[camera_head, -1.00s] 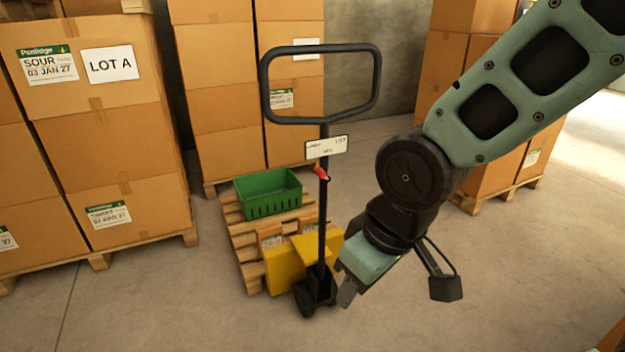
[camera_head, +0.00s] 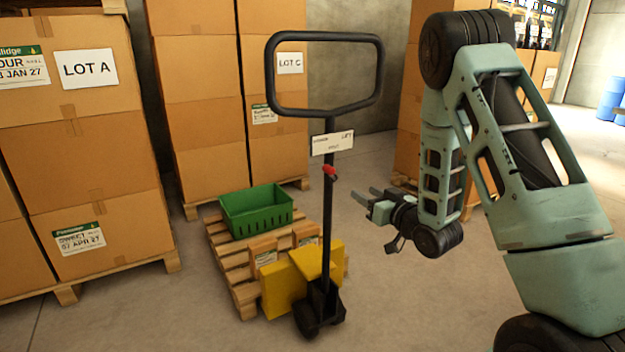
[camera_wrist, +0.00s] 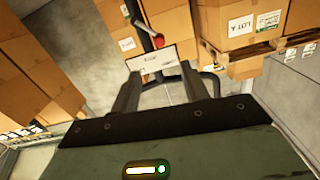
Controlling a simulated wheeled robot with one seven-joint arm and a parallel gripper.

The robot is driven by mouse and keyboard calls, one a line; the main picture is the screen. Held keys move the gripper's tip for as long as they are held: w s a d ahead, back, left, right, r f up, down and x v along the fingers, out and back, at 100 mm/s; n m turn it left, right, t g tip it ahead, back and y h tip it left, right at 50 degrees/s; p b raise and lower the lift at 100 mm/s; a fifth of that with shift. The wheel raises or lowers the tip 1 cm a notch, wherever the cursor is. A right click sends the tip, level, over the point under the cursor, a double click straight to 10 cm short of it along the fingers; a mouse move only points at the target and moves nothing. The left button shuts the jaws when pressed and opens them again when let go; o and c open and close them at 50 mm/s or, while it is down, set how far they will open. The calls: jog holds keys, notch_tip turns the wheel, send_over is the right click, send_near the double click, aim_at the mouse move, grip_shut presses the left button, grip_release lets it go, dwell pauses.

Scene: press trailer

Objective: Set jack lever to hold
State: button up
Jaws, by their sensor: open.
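The pallet jack's black loop handle (camera_head: 323,113) stands upright on a thin pole. A small red jack lever (camera_head: 329,170) sits on the pole just below a white label plate (camera_head: 332,142). The plate's small print is hard to read. My gripper (camera_head: 362,194) is open and empty, to the right of the pole and slightly lower than the lever, apart from both. In the wrist view, the red lever (camera_wrist: 158,41) shows beyond the label plate (camera_wrist: 152,62), with the spread fingers (camera_wrist: 160,70) in front. The lever's exact setting cannot be told.
The jack's yellow body (camera_head: 287,288) is at a wooden pallet (camera_head: 228,262) bearing a green crate (camera_head: 257,211) and cartons. Tall carton stacks stand left (camera_head: 85,165), behind (camera_head: 198,90) and behind my arm. Floor in front and right of the jack is clear.

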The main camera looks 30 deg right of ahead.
aim_at(333, 172)
jog(key=w, duration=1.1)
jog(key=w+p, duration=0.1)
jog(key=w, duration=0.5)
jog(key=shift+w+a, duration=0.15)
jog(key=shift+a, duration=0.1)
jog(key=shift+c, duration=0.4)
grip_shut()
